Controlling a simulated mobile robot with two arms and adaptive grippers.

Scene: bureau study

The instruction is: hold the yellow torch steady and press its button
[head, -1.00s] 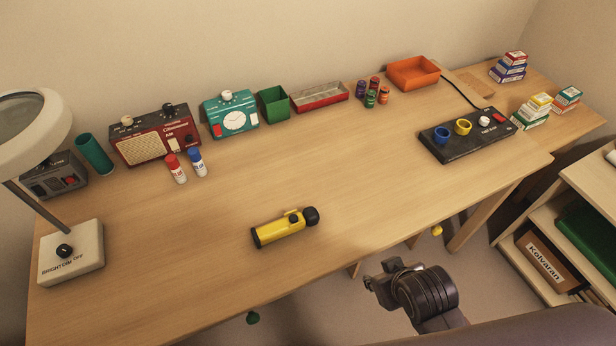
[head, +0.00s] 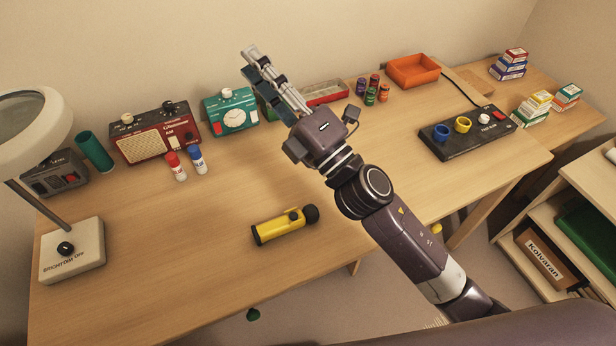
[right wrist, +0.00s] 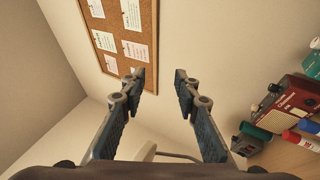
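The yellow torch (head: 280,230) lies on its side on the desk, near the front edge, its black head to the right. A small dark button (head: 294,215) shows on its upper side. My right gripper (head: 255,68) is raised above the desk, behind the torch and apart from it, pointing up and left. In the right wrist view its two fingers (right wrist: 158,88) stand apart with nothing between them. My left gripper is in neither view.
The wooden desk (head: 190,270) is clear around the torch. A lamp base (head: 72,262) stands left. A black panel (head: 450,146) lies right.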

